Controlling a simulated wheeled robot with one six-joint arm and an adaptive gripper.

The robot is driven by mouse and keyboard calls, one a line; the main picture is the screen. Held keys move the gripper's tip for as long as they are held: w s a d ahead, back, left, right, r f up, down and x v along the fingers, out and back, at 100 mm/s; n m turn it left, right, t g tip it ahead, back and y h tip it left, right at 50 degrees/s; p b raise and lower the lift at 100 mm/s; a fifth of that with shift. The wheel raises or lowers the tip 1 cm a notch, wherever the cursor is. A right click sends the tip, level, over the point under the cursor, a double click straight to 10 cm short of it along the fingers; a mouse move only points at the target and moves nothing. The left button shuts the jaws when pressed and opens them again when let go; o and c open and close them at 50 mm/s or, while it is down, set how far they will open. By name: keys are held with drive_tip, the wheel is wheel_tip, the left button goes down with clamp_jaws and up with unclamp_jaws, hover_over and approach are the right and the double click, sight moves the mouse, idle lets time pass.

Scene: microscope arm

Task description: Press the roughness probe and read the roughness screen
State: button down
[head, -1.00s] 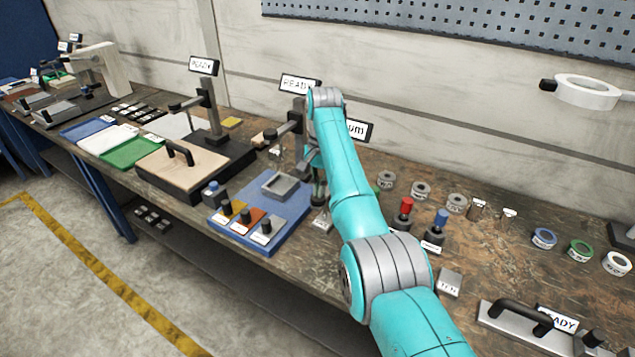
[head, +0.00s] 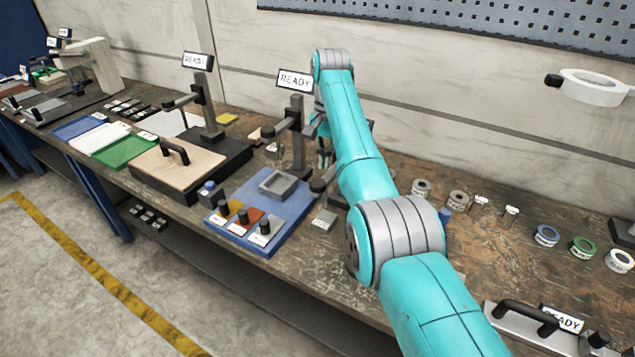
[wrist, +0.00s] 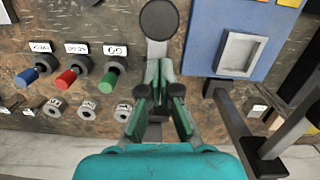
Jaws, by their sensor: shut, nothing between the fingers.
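A dark round disc (wrist: 160,20), which looks like the roughness probe, shows at the top of the wrist view on a grey metal piece. The same dark disc appears in the head view (head: 319,186) above a small metal block (head: 324,220) at the bench front. My gripper (wrist: 158,68) is shut and empty, pointing toward the disc; they look apart, though the gap in depth is unclear. In the head view my gripper (head: 324,158) is partly hidden behind my arm. The roughness screen is almost wholly hidden behind my arm, so its text cannot be read.
A blue plate (head: 291,209) with a grey tray (head: 277,184) lies left of the probe. A black post (head: 298,140) carries a READY sign (head: 295,79). Red (wrist: 66,78), blue (wrist: 27,77) and green (wrist: 107,83) knobs stand beside my gripper.

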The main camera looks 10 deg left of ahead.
drive_tip(key=r, duration=0.5)
drive_tip(key=shift+w+d+r, duration=0.1)
drive_tip(key=shift+w+r, duration=0.1)
drive_tip(key=shift+w, duration=0.1)
idle(0.5)
